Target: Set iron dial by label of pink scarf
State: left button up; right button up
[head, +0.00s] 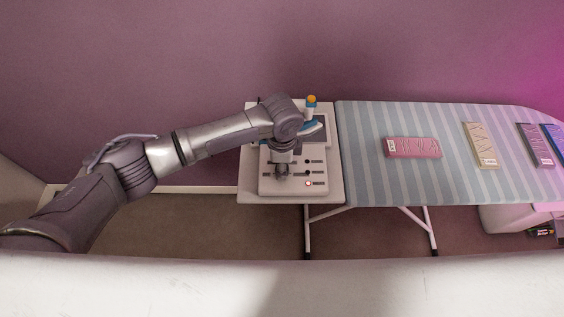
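The pink scarf (418,149) lies folded flat on the striped ironing board, with a small white label (391,146) at its left end. The print on the label is too small to read. A white iron station (265,186) stands at the board's left end, with several dark controls and a red-ringed light (308,183) on its front panel. A blue and white iron (315,127) with an orange top rests behind the panel. My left gripper (282,174) points down over the panel's left part. Its fingers are small and dark, and the dial setting is hidden or unreadable. My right gripper is not in view.
The striped ironing board (365,180) also carries a beige folded scarf (480,146), a purple one (535,146) and a blue one (554,138) at the right. A white bin-like unit (505,218) stands below the right end. The board between station and pink scarf is bare.

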pick_arm(q)
jog(key=shift+r, duration=0.1)
jog(key=o, duration=1.1)
jog(key=shift+o, duration=0.2)
jog(key=shift+r, duration=0.15)
notch_tip(320, 180, up, 12)
jog(key=shift+d, duration=0.1)
